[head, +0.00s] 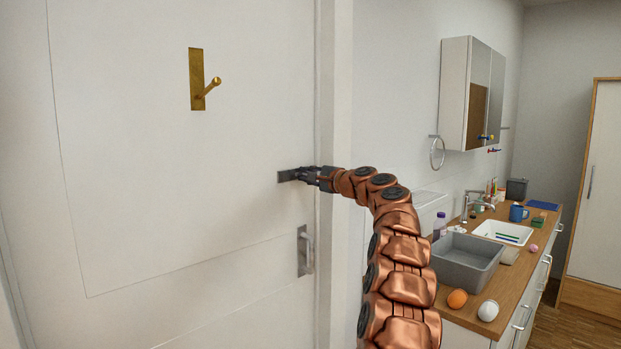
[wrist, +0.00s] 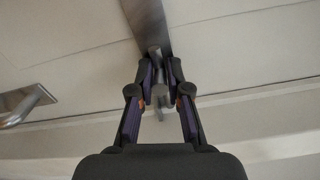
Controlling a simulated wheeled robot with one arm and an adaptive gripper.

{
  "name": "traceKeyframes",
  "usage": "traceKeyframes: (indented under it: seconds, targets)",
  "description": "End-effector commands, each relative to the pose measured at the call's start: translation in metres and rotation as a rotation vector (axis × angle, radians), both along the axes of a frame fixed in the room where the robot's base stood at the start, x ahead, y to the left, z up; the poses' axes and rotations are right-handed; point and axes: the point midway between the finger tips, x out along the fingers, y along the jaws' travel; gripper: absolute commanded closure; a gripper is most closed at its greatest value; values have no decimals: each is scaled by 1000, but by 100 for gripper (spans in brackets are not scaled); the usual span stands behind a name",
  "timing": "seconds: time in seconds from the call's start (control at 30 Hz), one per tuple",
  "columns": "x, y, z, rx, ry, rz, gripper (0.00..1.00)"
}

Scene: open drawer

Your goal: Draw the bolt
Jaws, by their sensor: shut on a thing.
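The bolt (head: 286,177) is a dark grey metal strip on the white door, near the door's right edge. In the wrist view its plate (wrist: 148,18) runs up and away from between my fingers. My gripper (head: 304,175) is at the bolt's right end. In the wrist view my gripper (wrist: 158,72) has its two fingers closed in on the bolt's small grey metal knob. The fingers and arm hide the bolt's right end in the head view, so I cannot tell how far the bar reaches toward the frame.
A door handle (head: 308,250) sits below the bolt, and a brass hook (head: 205,90) above it. The door frame (head: 335,120) stands to the right. Further right is a wooden counter (head: 515,285) with a grey tub (head: 468,262), a sink and small items.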

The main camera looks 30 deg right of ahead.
Motion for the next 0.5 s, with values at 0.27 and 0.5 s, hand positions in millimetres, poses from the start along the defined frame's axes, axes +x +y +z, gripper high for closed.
traceKeyframes:
  seconds: [0.27, 0.5]
  targets:
    - [-5, 23, -1, 2, -3, 5, 100]
    - [-5, 26, -1, 1, 0, 6, 100]
